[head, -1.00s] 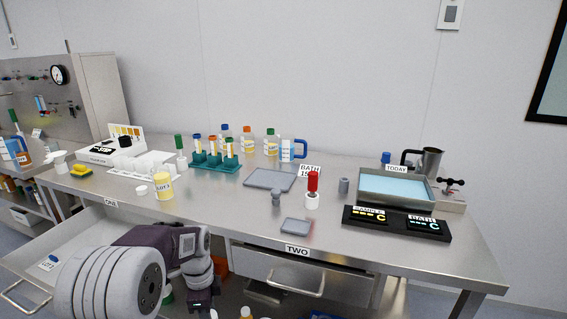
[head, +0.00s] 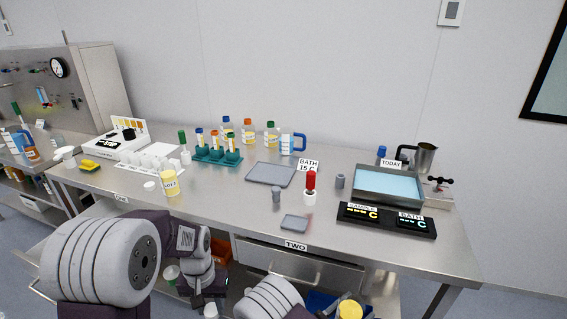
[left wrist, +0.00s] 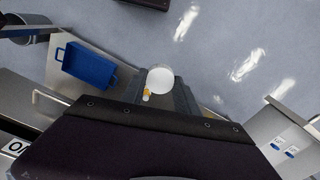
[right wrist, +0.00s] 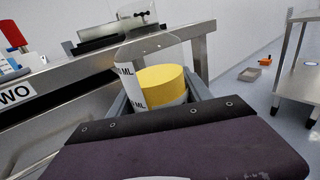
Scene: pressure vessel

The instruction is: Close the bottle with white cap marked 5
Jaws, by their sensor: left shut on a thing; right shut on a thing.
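My left gripper (left wrist: 160,95) is shut on a round white cap (left wrist: 160,79), seen from above in the left wrist view. In the head view the cap shows as a white piece (head: 211,311) under the left gripper at the bottom edge. My right gripper (right wrist: 165,98) is shut on a clear bottle (right wrist: 150,48) with a white label reading "ML" and a yellow mass inside. The bottle's top appears uncapped. In the head view its yellow part (head: 350,310) shows at the bottom edge, right of the left gripper. No number 5 is readable.
The steel bench (head: 230,215) stands behind both grippers, with drawer TWO (head: 300,268) in its front. A yellow LOT jar (head: 170,183) and a loose white lid (head: 150,186) are on it. A blue bin (left wrist: 88,63) is in the left wrist view.

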